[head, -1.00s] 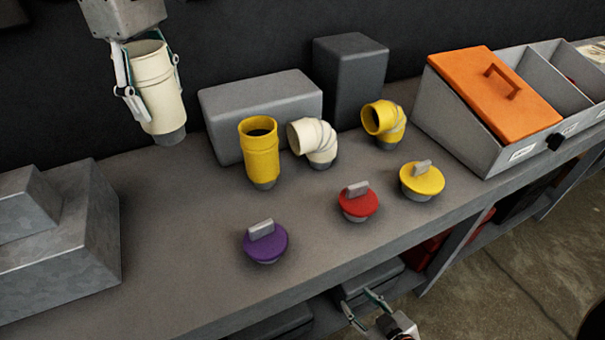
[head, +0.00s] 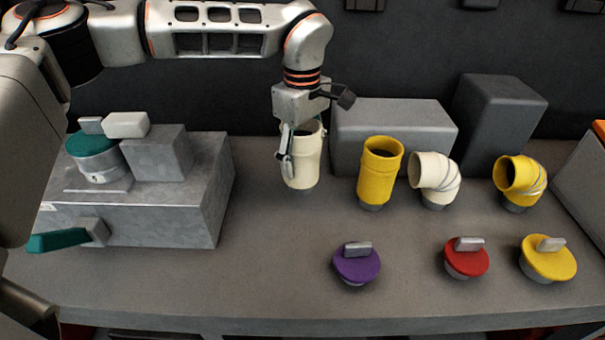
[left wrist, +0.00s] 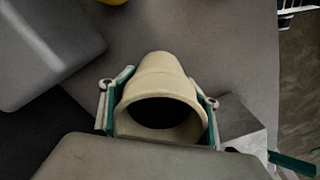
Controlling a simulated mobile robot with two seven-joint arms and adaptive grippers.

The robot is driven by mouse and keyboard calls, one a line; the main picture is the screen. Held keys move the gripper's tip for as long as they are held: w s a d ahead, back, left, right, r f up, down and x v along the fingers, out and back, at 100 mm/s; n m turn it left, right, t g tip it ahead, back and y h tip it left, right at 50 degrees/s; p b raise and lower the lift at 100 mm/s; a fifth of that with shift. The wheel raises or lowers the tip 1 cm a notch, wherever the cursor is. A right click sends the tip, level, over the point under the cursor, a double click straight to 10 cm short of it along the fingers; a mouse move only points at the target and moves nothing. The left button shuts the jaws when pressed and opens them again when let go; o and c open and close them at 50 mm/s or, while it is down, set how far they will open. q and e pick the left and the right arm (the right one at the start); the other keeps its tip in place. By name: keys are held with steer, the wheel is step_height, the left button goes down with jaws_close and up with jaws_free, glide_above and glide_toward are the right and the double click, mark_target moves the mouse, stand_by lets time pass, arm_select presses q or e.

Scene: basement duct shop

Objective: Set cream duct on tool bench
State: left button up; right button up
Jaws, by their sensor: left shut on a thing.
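The straight cream duct (head: 306,165) is upright in my left gripper (head: 303,150), near the back of the tool bench (head: 250,270). The gripper is shut on it, with a finger on either side below its open top. The duct's lower end is at or just above the bench; I cannot tell whether it touches. In the left wrist view the duct (left wrist: 160,78) lies between the teal-lined fingers (left wrist: 160,112), its round mouth towards the camera. A second cream piece, a bent elbow (head: 436,177), stands further right. My right gripper is not in view.
A yellow straight duct (head: 380,170) and a grey block (head: 395,125) stand close right of the held duct. A yellow elbow (head: 520,178) and purple (head: 356,265), red (head: 466,260) and yellow (head: 547,262) caps are further right. A metal box (head: 200,205) stands left.

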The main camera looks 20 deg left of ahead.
mark_target(302, 129)
arm_select(q)
steer(key=shift+f, duration=2.4)
steer(key=o, duration=1.4)
step_height(302, 129, up, 12)
steer(key=shift+r, duration=0.1)
steer(key=shift+s, duration=0.1)
